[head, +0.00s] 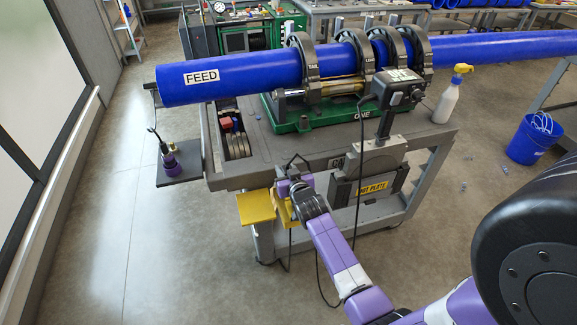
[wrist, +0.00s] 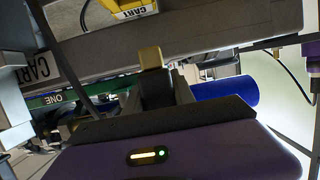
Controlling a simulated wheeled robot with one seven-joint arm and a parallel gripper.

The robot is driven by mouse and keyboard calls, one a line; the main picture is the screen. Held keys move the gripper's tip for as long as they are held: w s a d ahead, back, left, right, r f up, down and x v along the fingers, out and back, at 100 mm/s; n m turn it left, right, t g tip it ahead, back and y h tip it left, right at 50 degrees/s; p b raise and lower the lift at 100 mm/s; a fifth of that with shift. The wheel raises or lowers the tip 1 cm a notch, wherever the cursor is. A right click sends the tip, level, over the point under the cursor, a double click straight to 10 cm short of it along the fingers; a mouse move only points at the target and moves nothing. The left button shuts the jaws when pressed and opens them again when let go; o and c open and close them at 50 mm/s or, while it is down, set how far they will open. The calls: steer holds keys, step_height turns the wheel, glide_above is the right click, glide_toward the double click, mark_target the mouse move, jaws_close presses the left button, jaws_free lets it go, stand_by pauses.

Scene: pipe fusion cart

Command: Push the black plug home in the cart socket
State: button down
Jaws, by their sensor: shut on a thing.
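My gripper (head: 288,188) is at the cart's front face, below the table edge, close to a yellow housing (head: 283,208). In the wrist view, the dark fingers (wrist: 155,75) show edge-on with a tan tip and are shut. The black plug cannot be made out clearly in either view; my gripper hides the grip. A black cable (head: 297,160) loops beside my gripper. The socket opening is hidden, so plug depth cannot be told.
The cart (head: 310,150) carries a blue FEED pipe (head: 240,77) in clamps. A yellow shelf (head: 256,207) sits left of my gripper. A hot plate unit (head: 370,185) hangs to the right, and cables hang nearby. The floor at left is clear.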

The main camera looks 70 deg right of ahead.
steer(key=shift+s+d+r, duration=0.15)
steer(key=shift+s+d, duration=0.2)
steer(key=shift+d, duration=0.3)
steer(key=shift+a, duration=0.1)
steer(key=shift+f+b, duration=3.7)
steer(key=shift+f, duration=0.2)
steer(key=shift+f+b, duration=0.35)
steer(key=c, duration=1.1)
jaws_free()
steer(key=shift+o, duration=0.7)
